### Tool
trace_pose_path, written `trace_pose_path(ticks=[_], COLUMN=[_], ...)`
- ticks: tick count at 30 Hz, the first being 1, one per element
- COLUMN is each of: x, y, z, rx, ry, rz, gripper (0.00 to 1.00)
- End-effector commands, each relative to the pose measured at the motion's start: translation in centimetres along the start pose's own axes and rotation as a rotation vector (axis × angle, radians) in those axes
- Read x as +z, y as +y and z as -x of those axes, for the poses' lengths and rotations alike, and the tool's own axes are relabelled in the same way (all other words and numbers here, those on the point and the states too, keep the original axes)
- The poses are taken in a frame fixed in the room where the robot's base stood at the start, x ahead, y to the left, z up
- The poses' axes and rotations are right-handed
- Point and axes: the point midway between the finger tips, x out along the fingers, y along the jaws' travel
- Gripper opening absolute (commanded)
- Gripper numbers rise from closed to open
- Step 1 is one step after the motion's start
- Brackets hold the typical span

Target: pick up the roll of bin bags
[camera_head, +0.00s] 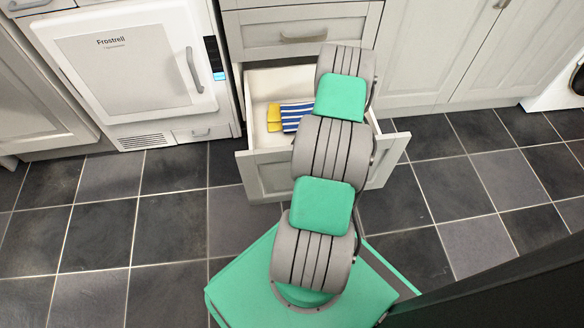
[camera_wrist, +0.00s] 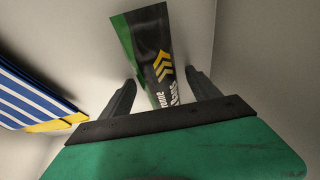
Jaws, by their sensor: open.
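In the wrist view, a long green and black packet (camera_wrist: 148,40), with yellow chevrons and white lettering, lies in the drawer; it appears to be the roll of bin bags. My gripper (camera_wrist: 160,78) is open, with one finger on each side of the packet's near end. The packet's near end is partly hidden behind the gripper's body, and I cannot tell whether the fingers touch it. In the head view my arm hides the gripper and the packet.
The open drawer (camera_head: 264,182) has pale walls. A blue and white striped item with yellow edges (camera_wrist: 30,95) lies in it, left of my gripper; it also shows in the head view (camera_head: 294,114). A white Frostrell appliance (camera_head: 130,70) stands left. Dark tiled floor is clear on both sides.

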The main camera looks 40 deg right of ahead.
Motion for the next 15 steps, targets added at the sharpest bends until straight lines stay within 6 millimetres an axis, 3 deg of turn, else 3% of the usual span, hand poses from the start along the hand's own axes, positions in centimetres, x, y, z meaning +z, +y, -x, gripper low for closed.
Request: trace_pose_path(ticks=[5,15], x=[-0.01,-0.01], y=[0.08,0.06], z=[0.16,0.17], rx=[0.002,0.002], ry=[-0.001,-0.001], rz=[0.000,-0.001], gripper=[0.71,0.43])
